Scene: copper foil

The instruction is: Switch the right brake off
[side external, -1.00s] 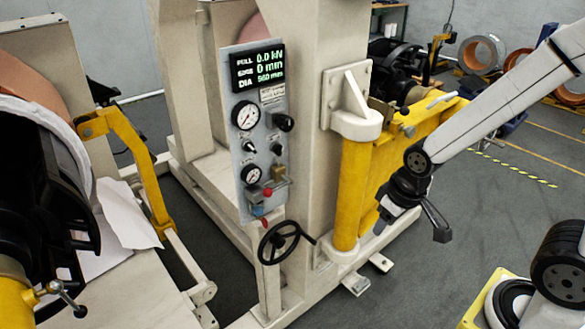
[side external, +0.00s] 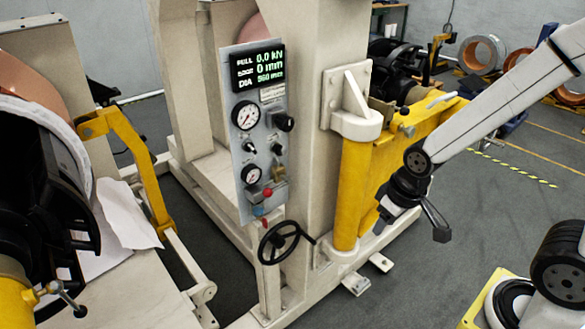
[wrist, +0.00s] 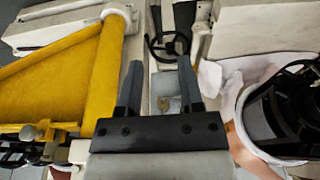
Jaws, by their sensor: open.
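The grey control panel (side external: 240,165) stands upright on the cream machine frame in the side view. It carries a lit display (side external: 257,66), two round gauges, several black knobs, a red knob (side external: 267,191) and a blue part (side external: 258,211) near its lower end. No label is readable enough to tell which control is the right brake. My gripper (side external: 413,222) is right of the panel, in front of the yellow gate, well apart from the panel. In the wrist view my gripper (wrist: 160,74) is open and empty, with two dark fingers apart. A greyish part with a brass-coloured piece shows between them.
A black handwheel (side external: 279,242) sits below the panel; it also shows in the wrist view (wrist: 170,42). The yellow gate (side external: 353,195) and its cream bracket (side external: 350,120) stand between panel and gripper. A copper foil roll (side external: 32,80) is at left.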

